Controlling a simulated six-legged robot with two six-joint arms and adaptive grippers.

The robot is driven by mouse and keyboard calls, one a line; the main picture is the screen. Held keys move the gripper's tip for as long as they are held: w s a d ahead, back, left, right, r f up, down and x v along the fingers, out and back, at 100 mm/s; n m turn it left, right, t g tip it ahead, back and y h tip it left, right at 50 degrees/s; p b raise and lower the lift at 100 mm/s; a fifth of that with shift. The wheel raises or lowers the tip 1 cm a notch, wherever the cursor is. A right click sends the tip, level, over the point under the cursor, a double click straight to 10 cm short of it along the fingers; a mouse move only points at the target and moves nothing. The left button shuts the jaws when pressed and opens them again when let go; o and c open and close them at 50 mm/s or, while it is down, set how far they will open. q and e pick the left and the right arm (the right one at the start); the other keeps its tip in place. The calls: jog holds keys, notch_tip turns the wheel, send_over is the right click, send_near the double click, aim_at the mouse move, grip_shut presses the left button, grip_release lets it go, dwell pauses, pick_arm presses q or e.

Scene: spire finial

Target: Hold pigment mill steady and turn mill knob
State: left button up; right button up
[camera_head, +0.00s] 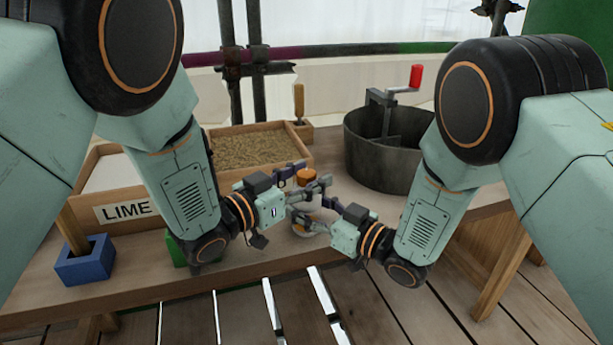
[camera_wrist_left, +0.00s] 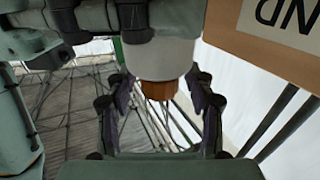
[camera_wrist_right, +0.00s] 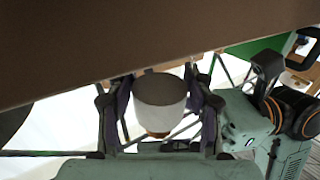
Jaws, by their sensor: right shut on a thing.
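The pigment mill is a small white body (camera_wrist_right: 160,100) with a grey end and an orange knob (camera_head: 305,175). It is at the front of the workbench in the head view, mostly hidden by my grippers. My right gripper (camera_head: 301,212) is shut on the mill body, with one finger on each side in the right wrist view. My left gripper (camera_head: 309,180) is at the knob. In the left wrist view the knob (camera_wrist_left: 158,90) sits between its open fingers, with gaps on both sides. The white mill body (camera_wrist_left: 168,60) also shows there.
The workbench (camera_head: 240,263) holds a sand box (camera_head: 303,157) behind the mill, a box labelled LIME (camera_head: 124,211) at left and a blue holder (camera_head: 86,262). A dark tub (camera_head: 375,160) with a red-handled crank (camera_head: 416,76) stands behind right. Planks lie in front.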

pick_arm(q)
grip_shut()
dwell(0.3)
jog(key=shift+g, duration=0.3)
jog(key=m+g+h, duration=0.3)
jog(key=g, duration=0.1)
jog(key=shift+w+r+m, duration=0.1)
jog(key=shift+m, duration=0.2)
jog(key=shift+m+g+h, duration=0.5)
jog(key=shift+m+g, duration=0.5)
jog(key=shift+g, duration=0.55)
jog(key=shift+m+g+h, duration=0.5)
jog(key=shift+m+g, duration=0.5)
jog(key=shift+g, duration=0.85)
jog(key=shift+o, duration=0.6)
grip_release()
